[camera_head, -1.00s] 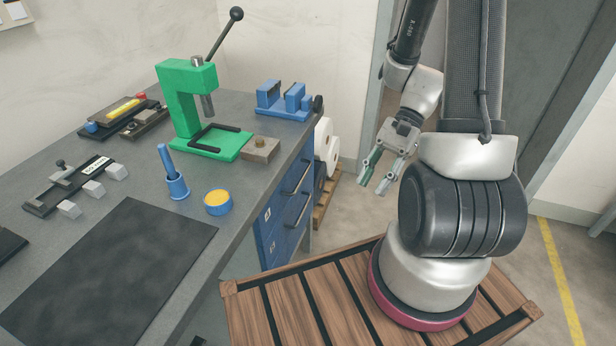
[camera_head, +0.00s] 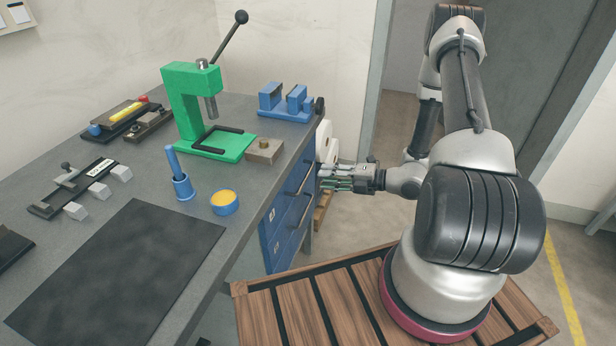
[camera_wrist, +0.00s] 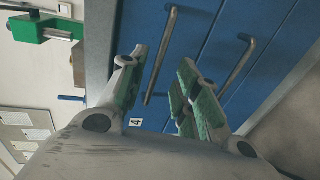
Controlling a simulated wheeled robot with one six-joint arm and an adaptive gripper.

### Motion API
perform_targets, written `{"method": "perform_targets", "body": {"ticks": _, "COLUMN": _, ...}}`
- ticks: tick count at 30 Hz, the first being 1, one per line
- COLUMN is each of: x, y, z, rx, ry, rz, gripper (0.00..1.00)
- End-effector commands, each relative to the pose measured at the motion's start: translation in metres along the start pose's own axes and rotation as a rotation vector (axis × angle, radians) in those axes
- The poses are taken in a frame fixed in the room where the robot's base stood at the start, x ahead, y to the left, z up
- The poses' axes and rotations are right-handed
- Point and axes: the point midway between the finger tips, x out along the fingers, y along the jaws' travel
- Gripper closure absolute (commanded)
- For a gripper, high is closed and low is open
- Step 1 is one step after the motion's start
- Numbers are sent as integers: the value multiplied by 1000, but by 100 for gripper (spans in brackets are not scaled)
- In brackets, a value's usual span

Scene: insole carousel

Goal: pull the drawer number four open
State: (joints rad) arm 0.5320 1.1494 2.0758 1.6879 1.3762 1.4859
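Drawer number four (camera_wrist: 195,35) is a blue front in the wrist view, with its small "4" label (camera_wrist: 136,122) between the finger bases. It appears to be the upper drawer (camera_head: 281,206) of the bench cabinet in the head view, and it looks shut. Its dark bar handle (camera_wrist: 164,45) shows between my fingers in the wrist view, lying slantwise. My gripper (camera_wrist: 162,60) is open, with green pads on both fingers, and nothing is held. In the head view, my gripper (camera_head: 324,178) is just right of the drawer fronts. I cannot tell whether it touches the handle.
A second drawer handle (camera_wrist: 238,65) runs parallel on the neighbouring blue front. The grey bench top (camera_head: 110,185) overhangs the drawers and carries a green press (camera_head: 188,105) and blue fixtures. White rolls (camera_head: 324,140) stand behind my gripper. A wooden slatted platform (camera_head: 300,300) lies below.

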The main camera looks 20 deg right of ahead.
Motion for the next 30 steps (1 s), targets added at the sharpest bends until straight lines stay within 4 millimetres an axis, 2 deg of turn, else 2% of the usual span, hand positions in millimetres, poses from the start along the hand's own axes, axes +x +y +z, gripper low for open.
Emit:
{"method": "perform_targets", "body": {"ticks": 12, "x": 64, "y": 0, "z": -2, "rx": -2, "ry": 6, "rz": 0, "gripper": 68}}
{"method": "perform_targets", "body": {"ticks": 16, "x": 72, "y": 0, "z": -2, "rx": -2, "ry": 5, "rz": 0, "gripper": 68}}
{"method": "perform_targets", "body": {"ticks": 23, "x": 73, "y": 0, "z": -2, "rx": -2, "ry": 4, "rz": -1, "gripper": 68}}
{"method": "perform_targets", "body": {"ticks": 24, "x": 73, "y": 0, "z": -2, "rx": -2, "ry": 4, "rz": -1, "gripper": 70}}
{"method": "perform_targets", "body": {"ticks": 29, "x": 73, "y": 0, "z": -2, "rx": -2, "ry": 4, "rz": -1, "gripper": 99}}
{"method": "perform_targets", "body": {"ticks": 30, "x": 73, "y": 0, "z": -2, "rx": -2, "ry": 4, "rz": -1, "gripper": 100}}
